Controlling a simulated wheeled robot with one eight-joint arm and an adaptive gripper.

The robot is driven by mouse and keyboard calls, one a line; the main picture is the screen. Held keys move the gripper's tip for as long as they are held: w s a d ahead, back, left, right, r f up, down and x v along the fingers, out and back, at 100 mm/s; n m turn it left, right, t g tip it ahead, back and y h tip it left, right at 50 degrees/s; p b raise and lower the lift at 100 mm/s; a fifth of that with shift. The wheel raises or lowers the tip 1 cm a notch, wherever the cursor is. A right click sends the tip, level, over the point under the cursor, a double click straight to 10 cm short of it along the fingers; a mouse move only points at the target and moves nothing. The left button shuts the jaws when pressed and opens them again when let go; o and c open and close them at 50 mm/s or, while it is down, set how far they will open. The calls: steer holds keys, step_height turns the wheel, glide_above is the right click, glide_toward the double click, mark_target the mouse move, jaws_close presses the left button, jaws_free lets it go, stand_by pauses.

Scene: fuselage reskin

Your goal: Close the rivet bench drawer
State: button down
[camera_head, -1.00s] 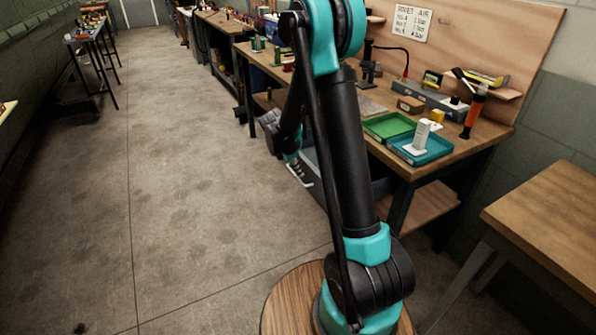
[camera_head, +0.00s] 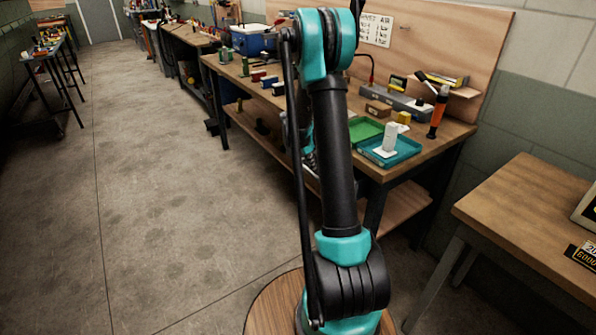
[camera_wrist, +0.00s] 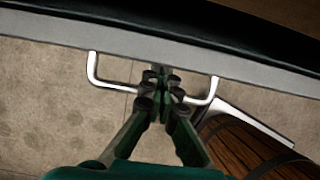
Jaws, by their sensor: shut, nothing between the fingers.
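The rivet bench (camera_head: 455,133) stands right of centre in the head view. Its drawer is mostly hidden behind my arm there. In the wrist view the drawer's grey front (camera_wrist: 235,65) crosses the top of the picture, with a dark band beyond it. A pale U-shaped handle (camera_wrist: 94,70) sticks out from this front. My gripper (camera_wrist: 165,76) is shut and empty, its fingertips at the middle of the handle, close to the drawer front. I cannot tell whether they touch it. The gripper is hidden in the head view.
On the bench are a green tray (camera_head: 364,122), a teal tray (camera_head: 408,149) holding a white part, and an orange-handled tool (camera_head: 437,115). A wooden table (camera_head: 530,205) stands at the right. The floor (camera_head: 170,220) to the left is clear.

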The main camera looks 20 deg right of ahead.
steer(key=shift+w+d, duration=0.25)
steer(key=shift+d, duration=0.45)
steer(key=shift+w+d, duration=0.2)
steer(key=shift+d, duration=0.5)
steer(key=shift+w+d, duration=0.25)
steer(key=shift+d, duration=0.45)
